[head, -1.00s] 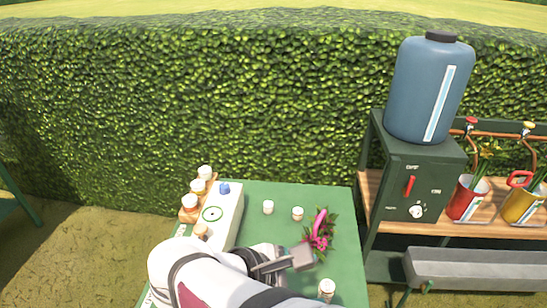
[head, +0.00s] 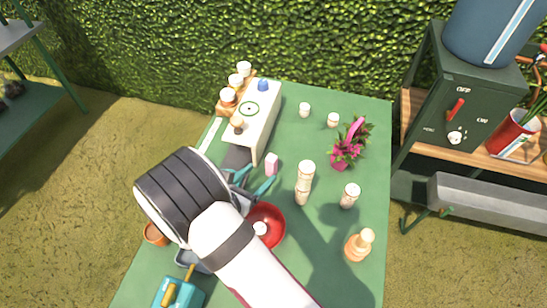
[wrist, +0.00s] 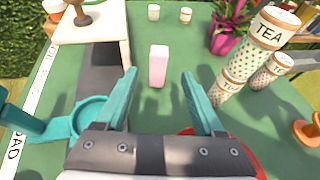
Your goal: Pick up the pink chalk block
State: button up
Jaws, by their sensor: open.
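The pink chalk block (head: 271,164) stands upright on the green table (head: 345,235), just right of the white box's front corner. In the wrist view the pink chalk block (wrist: 157,66) lies ahead of and between my fingers. My gripper (wrist: 160,85) is open, with teal fingers either side of empty space, and the block stands beyond the fingertips. In the head view my gripper (head: 258,180) is low and close to the block, partly covered by my arm.
Stacked tea tins (head: 304,183) stand right of the block, with another tin (head: 349,196) farther right. A red bowl (head: 268,228) is beside my arm. A white box (head: 262,122) is at the left. A teal ring-shaped item (wrist: 88,117) lies left of my fingers. A pink flower pot (head: 340,161) stands behind.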

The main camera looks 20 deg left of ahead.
aim_at(269, 164)
jog(key=x, duration=0.8)
jog(key=shift+w+a, duration=0.1)
jog(key=shift+a, duration=0.05)
grip_shut()
